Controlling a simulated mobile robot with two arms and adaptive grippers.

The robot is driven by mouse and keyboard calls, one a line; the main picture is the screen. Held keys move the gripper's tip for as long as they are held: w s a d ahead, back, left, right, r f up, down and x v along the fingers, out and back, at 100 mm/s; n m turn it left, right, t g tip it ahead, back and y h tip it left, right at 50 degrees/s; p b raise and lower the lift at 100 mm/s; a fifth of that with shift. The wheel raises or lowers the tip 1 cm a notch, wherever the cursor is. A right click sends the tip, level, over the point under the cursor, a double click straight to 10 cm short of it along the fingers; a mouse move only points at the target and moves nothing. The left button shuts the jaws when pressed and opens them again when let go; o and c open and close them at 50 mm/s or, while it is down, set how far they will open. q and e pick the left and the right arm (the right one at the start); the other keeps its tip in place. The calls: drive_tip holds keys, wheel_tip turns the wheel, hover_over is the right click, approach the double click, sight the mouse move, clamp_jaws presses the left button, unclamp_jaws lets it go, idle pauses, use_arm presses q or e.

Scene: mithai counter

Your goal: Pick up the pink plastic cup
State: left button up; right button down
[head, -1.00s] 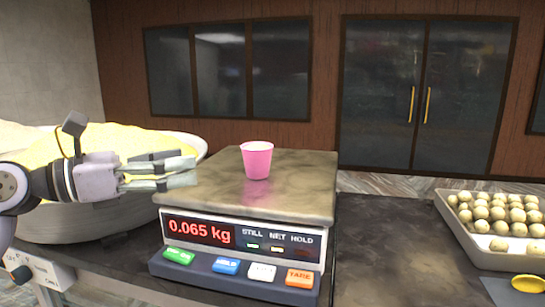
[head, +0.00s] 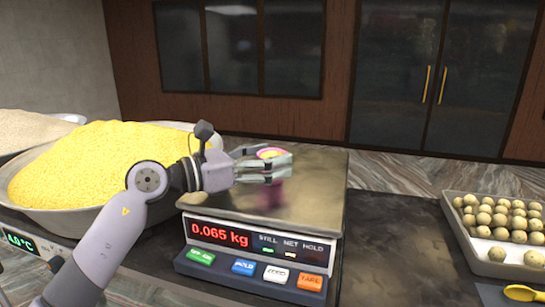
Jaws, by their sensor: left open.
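The pink plastic cup (head: 270,153) stands on the metal top of the weighing scale (head: 315,190). My left gripper (head: 276,168) reaches in from the left at the cup. Its fingers are open, and they cover most of the cup's side. Only the pink rim with a yellowish inside shows above them, and some pink shows below, perhaps partly a reflection on the scale top. I cannot tell whether the fingers touch the cup. The scale's red display reads 0.065 kg. My right gripper is not in view.
A wide bowl (head: 30,190) heaped with yellow grains (head: 85,165) stands left of the scale, close to my left arm. A tray (head: 468,238) of round pale sweets stands at the right, with a yellow spoon (head: 525,293) in front. The dark counter (head: 395,235) between scale and tray is clear.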

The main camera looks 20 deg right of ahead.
use_arm(q)
drive_tip(key=shift+d, duration=0.6)
drive_tip(key=shift+a, duration=0.2)
drive_tip(key=shift+c, duration=0.6)
drive_tip(key=c, duration=1.1)
drive_tip(key=shift+c, duration=0.2)
